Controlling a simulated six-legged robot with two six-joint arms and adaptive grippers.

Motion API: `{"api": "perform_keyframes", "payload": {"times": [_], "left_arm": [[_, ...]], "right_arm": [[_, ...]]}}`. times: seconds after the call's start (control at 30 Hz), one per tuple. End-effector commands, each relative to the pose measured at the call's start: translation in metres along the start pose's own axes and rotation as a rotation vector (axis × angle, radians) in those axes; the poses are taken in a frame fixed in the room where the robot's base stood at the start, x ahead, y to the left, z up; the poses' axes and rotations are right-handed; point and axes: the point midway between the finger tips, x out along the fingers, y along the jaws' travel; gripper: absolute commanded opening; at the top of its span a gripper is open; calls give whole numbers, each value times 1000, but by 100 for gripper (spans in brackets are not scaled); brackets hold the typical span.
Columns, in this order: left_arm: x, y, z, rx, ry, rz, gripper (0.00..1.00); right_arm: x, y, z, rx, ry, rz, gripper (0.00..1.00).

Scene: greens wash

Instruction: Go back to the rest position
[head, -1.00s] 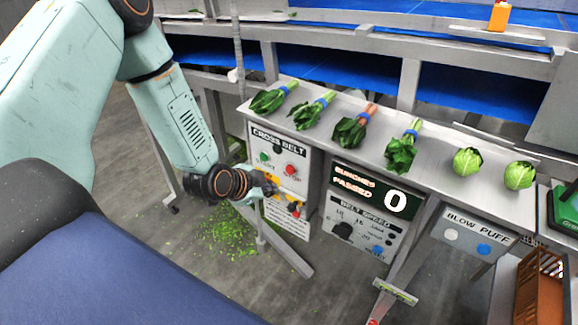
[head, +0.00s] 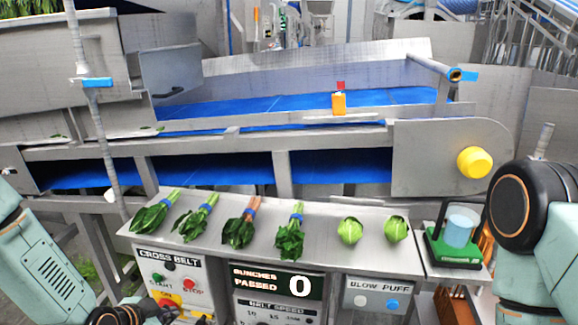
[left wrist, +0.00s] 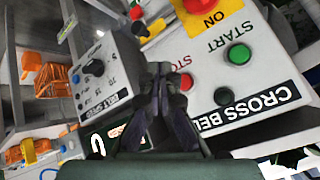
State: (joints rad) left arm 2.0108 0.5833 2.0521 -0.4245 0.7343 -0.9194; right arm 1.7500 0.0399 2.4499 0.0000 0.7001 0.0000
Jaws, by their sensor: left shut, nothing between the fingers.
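My left gripper (left wrist: 166,78) is shut and empty in the left wrist view, in front of the cross belt panel (left wrist: 262,60). The panel looks upside down there, with a green start button (left wrist: 238,55) and a red stop button (left wrist: 186,82). I cannot tell whether the fingertips touch it. In the head view my left arm comes in at the lower left, its wrist low by the cross belt panel (head: 150,268); the fingers are hardly visible. My right arm stands at the right edge, with its gripper out of view.
Several leafy bunches and two round green heads (head: 350,231) lie on the steel shelf (head: 325,250). A green scale (head: 455,250) stands right of them. An orange bottle (head: 339,104) stands beyond, by the blue belt (head: 250,106). The blow puff box (head: 376,296) is below the shelf.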

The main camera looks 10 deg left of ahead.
Motion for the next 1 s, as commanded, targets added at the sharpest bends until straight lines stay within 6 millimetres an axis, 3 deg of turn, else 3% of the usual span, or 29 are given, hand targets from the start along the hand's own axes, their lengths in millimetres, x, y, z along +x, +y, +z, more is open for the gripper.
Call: {"api": "perform_keyframes", "payload": {"times": [0.17,0.5,0.8,1.0], "left_arm": [[-8,25,15,-321,-72,25,0],[-6,159,106,-762,-389,91,0],[-20,258,196,-833,-668,91,0],[-22,296,235,-747,-759,122,0]], "right_arm": [[2,0,0,0,0,0,40],[66,0,0,0,0,0,40],[130,1,0,0,0,0,40],[161,1,0,0,0,0,40]]}}
